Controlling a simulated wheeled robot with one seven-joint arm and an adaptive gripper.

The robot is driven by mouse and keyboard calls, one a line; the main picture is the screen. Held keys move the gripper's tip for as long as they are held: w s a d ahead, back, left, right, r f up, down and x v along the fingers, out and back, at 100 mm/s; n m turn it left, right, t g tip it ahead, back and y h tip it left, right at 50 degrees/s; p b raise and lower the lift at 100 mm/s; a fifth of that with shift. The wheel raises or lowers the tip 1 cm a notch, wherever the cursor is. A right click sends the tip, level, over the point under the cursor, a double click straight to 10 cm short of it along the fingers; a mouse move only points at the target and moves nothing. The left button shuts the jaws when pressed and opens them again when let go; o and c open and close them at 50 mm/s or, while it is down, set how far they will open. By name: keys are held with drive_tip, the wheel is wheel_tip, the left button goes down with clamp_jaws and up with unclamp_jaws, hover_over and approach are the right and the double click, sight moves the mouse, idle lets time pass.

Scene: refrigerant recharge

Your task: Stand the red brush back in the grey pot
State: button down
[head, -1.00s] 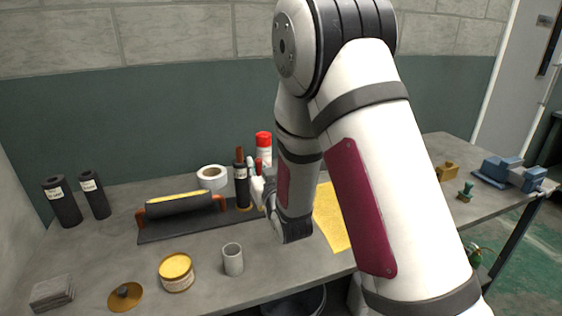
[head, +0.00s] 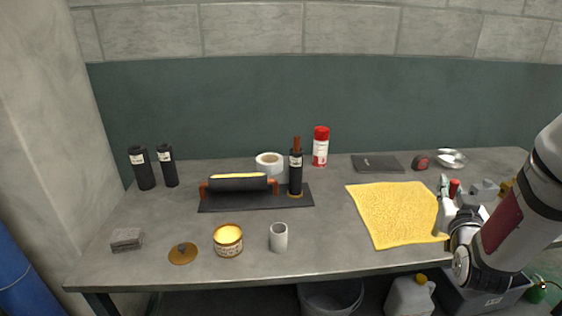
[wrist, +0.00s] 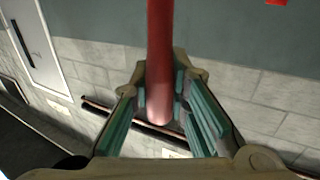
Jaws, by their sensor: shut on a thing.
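The red brush shows in the wrist view as a smooth red rod (wrist: 160,50) standing between the fingers. My gripper (wrist: 160,98) is shut on it. In the head view my gripper (head: 449,203) is at the right, by the right edge of the yellow cloth, with a small red part of the brush (head: 454,187) showing above it. The brush's bristles cannot be made out. The grey pot (head: 278,237) stands upright near the front middle of the table, well to the left of my gripper.
An open yellow tin (head: 228,240) stands left of the pot, with a brown lid (head: 183,253) beyond it. Behind are a black pipe on a dark mat (head: 215,203), a dark bottle (head: 296,175) and a white roll (head: 270,165). The yellow cloth (head: 395,213) lies to the right.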

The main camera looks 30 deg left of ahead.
drive_tip(key=s+a+r+n+g+y, duration=0.1)
drive_tip(key=s+a+r+n+y, duration=0.2)
drive_tip(key=a, duration=1)
drive_tip(key=s+a+n+g+y+p, duration=0.1)
drive_tip(key=s+a+g+y, duration=0.3)
drive_tip(key=a, duration=0.9)
drive_tip(key=s+a+r+n+t+y, duration=0.1)
drive_tip(key=s+a+r+n+y, duration=0.15)
drive_tip(key=s+a, duration=0.7)
drive_tip(key=w+a+f+b, duration=0.1)
drive_tip(key=w+f+b, duration=0.1)
drive_tip(key=f, duration=0.4)
drive_tip(key=w+a+f+b, duration=0.2)
drive_tip(key=f+b, duration=0.2)
drive_tip(key=f, duration=0.2)
drive_tip(key=shift+a+b, duration=0.15)
drive_tip(key=shift+b, duration=0.2)
drive_tip(key=shift+s+f, duration=0.1)
drive_tip(key=shift+f, duration=0.05)
drive_tip(key=c, duration=1.5)
unclamp_jaws()
drive_tip(key=shift+o, duration=0.2)
drive_tip(key=v, duration=1.2)
